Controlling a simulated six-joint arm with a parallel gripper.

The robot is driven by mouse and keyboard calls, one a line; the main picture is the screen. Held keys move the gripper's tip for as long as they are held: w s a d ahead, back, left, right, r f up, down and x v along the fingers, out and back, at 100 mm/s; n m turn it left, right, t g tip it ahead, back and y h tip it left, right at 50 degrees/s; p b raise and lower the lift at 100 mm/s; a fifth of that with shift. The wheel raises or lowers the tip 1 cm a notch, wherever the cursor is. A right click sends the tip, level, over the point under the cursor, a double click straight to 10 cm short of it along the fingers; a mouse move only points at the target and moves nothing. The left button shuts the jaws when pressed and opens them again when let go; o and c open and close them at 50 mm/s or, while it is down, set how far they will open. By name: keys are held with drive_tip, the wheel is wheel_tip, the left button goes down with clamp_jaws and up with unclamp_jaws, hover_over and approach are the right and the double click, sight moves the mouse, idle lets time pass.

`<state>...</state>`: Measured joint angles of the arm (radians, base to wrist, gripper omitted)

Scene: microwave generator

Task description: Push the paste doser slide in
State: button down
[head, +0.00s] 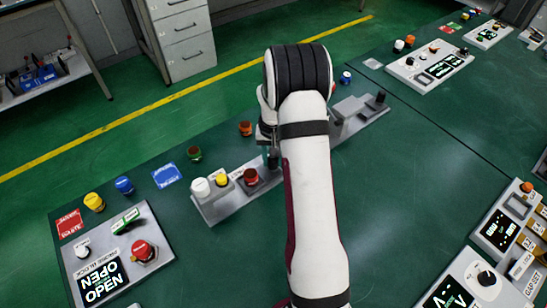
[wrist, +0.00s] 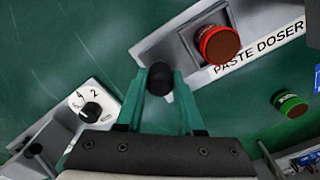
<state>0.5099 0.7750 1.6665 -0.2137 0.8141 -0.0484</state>
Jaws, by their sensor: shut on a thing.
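The paste doser is a grey panel (head: 217,208) left of my arm in the head view, carrying white, yellow and red-brown capped pieces. The wrist view shows its label "PASTE DOSER" (wrist: 258,48) and a red jar with a brown top (wrist: 217,45). A black round knob (wrist: 159,73) is at the near end of the panel, between the teal fingertips of my gripper (wrist: 160,84). My gripper is shut on this knob.
A grey unit with a dial (wrist: 91,109) stands left of the fingers in the wrist view. A green jar (wrist: 290,104) stands on the mat at the right. In the head view, a control panel with a red button (head: 143,250) is at the lower left.

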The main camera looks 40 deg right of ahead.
sight(245, 177)
drive_tip(key=a, duration=0.9)
drive_tip(key=shift+a, duration=0.1)
drive_tip(key=c, duration=0.5)
unclamp_jaws()
wheel_tip(245, 177, up, 16)
drive_tip(key=shift+f, duration=0.1)
